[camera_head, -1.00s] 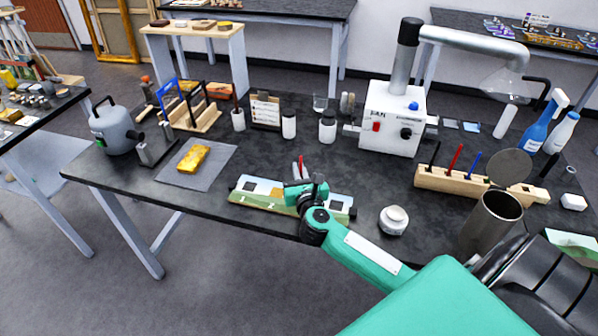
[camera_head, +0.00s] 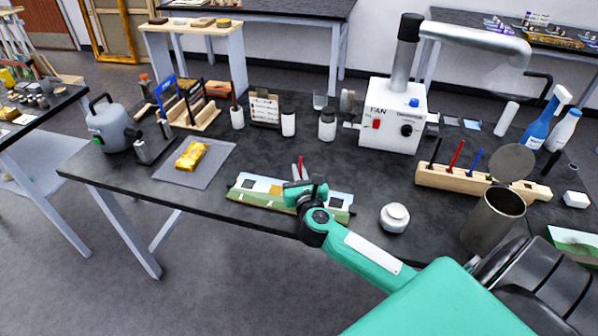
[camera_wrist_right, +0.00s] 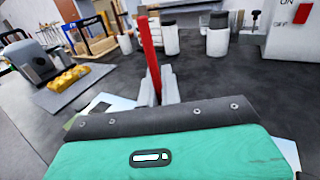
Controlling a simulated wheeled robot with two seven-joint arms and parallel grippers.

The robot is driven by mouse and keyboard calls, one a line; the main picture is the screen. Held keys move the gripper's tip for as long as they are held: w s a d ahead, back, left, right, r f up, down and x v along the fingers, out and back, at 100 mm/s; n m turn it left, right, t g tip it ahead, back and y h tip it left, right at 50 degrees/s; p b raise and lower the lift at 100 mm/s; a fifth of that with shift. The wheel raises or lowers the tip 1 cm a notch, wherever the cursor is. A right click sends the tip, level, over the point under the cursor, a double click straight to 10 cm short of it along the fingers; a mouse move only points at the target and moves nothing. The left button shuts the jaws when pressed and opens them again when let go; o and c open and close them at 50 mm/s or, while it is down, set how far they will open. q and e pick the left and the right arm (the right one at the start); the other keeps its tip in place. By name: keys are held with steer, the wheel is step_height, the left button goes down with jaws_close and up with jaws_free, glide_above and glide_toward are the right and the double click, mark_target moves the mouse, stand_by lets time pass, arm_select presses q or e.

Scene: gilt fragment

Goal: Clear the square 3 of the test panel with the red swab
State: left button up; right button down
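The test panel (camera_head: 262,197) is a long painted strip with pale and dark squares, lying at the table's front edge in the head view. Its numbers are too small to read, so I cannot tell which square is 3. My right gripper (camera_head: 300,180) is over the panel's right half and hides part of it. It is shut on a thin red swab (camera_wrist_right: 150,55), which stands up between the fingers in the wrist view. The swab's lower end is hidden, so I cannot tell whether it touches the panel. My left gripper is not in view.
A wooden rack (camera_head: 478,185) with black, red and blue sticks stands to the right. A white lidded jar (camera_head: 394,217) and a metal canister (camera_head: 492,218) are nearer. A gold piece (camera_head: 191,156) lies on a grey mat (camera_head: 215,166) at left. The fan box (camera_head: 392,120) stands behind.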

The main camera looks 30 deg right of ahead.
steer(key=shift+f, duration=0.4)
stand_by(0.4)
steer(key=shift+s+d, duration=0.8)
steer(key=shift+s, duration=0.25)
steer(key=shift+w+a, duration=0.85)
steer(key=shift+w, duration=0.15)
steer(key=shift+s+d+p, duration=0.45)
steer(key=shift+s+d, duration=0.45)
steer(key=shift+s, duration=0.05)
steer(key=shift+w+a, duration=0.1)
